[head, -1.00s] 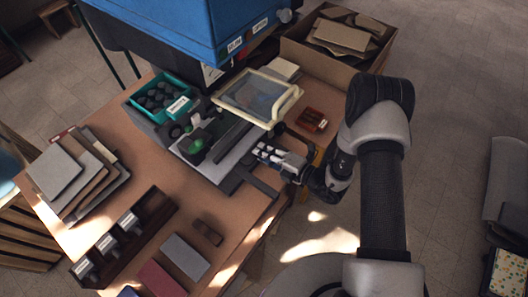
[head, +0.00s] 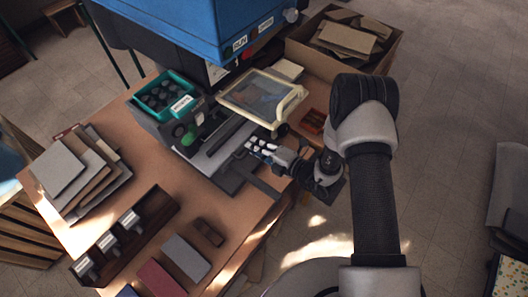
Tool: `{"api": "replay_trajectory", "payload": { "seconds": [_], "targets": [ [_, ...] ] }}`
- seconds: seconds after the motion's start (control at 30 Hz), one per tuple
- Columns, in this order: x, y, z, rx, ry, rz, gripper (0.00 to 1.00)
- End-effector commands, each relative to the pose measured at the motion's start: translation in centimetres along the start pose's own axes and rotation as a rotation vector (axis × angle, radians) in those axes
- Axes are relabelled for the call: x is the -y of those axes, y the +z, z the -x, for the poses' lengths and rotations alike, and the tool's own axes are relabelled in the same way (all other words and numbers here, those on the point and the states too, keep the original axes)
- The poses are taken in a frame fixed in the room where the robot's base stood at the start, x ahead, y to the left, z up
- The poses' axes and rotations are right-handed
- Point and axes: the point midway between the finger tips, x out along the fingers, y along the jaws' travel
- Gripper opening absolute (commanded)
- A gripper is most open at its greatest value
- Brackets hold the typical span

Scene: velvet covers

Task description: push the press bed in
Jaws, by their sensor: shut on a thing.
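The press bed (head: 205,163) is a light grey plate with dark bars on it. It lies on dark rails under the blue press (head: 165,30), and part of it still sticks out at the press's front. A cream-framed clear guard (head: 262,94) is above its right side. My gripper (head: 262,149) is at the bed's right front edge, below the guard. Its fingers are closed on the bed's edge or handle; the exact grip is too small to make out.
A teal tray of dark pieces (head: 165,96) stands left of the bed. A small red-brown box (head: 314,121) is close to my wrist. A cardboard box (head: 345,50) stands behind. Stacked boards (head: 75,170) and a dark rack (head: 125,235) occupy the table's left and front.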

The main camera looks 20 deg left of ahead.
Motion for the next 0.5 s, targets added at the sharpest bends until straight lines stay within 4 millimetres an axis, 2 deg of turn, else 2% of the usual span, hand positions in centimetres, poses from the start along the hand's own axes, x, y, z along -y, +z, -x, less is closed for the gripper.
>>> {"api": "replay_trajectory", "payload": {
  "seconds": [0.27,0.3,0.5],
  "targets": [
    [-0.22,0.04,-0.39,-0.001,0.003,0.001,0.0],
    [-0.24,0.04,-0.4,-0.001,0.004,0.002,0.12],
    [-0.2,0.02,-0.36,-0.001,0.003,0.001,0.26]
  ]
}}
